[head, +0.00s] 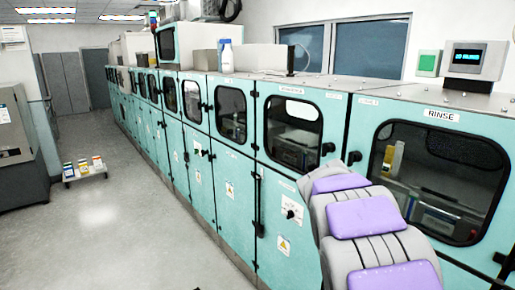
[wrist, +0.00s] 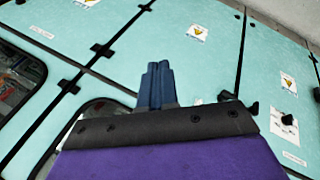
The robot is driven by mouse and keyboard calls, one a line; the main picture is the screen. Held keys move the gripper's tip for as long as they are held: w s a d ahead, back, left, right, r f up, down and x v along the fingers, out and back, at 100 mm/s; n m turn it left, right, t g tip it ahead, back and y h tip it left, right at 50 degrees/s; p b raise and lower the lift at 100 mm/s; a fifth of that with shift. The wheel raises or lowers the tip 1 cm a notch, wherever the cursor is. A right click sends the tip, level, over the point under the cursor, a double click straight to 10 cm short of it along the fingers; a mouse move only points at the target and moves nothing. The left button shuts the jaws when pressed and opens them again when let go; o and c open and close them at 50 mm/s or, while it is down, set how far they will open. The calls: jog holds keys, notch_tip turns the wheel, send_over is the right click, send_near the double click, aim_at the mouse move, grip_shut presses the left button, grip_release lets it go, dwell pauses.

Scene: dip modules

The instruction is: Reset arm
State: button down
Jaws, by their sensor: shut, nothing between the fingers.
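My gripper (wrist: 159,80) shows in the wrist view as two dark blue fingers held together, shut and empty. It points at the teal cabinet fronts, with no object between the fingers. In the head view my arm, grey with purple pads, reaches up from the lower right in front of the machine; the gripper's fingers cannot be made out there.
A long row of teal cabinets (head: 213,183) with dark windows runs along the right. A RINSE label (head: 441,115) marks the nearest unit. A low cart (head: 84,174) stands at left. The grey floor (head: 110,235) between is clear.

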jog(key=s+a+f+n+y, duration=0.1)
jog(key=s+a, duration=0.3)
jog(key=s, duration=0.7)
jog(key=s+a+f+n+g+y, duration=0.1)
jog(key=s+a+f+n+y, duration=0.1)
jog(key=s, duration=1)
jog(key=s+a+f+n+y, duration=0.2)
jog(key=s+a, duration=0.4)
jog(key=s, duration=0.6)
jog(key=shift+a+g+y, duration=0.4)
jog(key=shift+y, duration=0.1)
jog(key=c, duration=1.8)
grip_release()
jog(key=shift+w, duration=0.1)
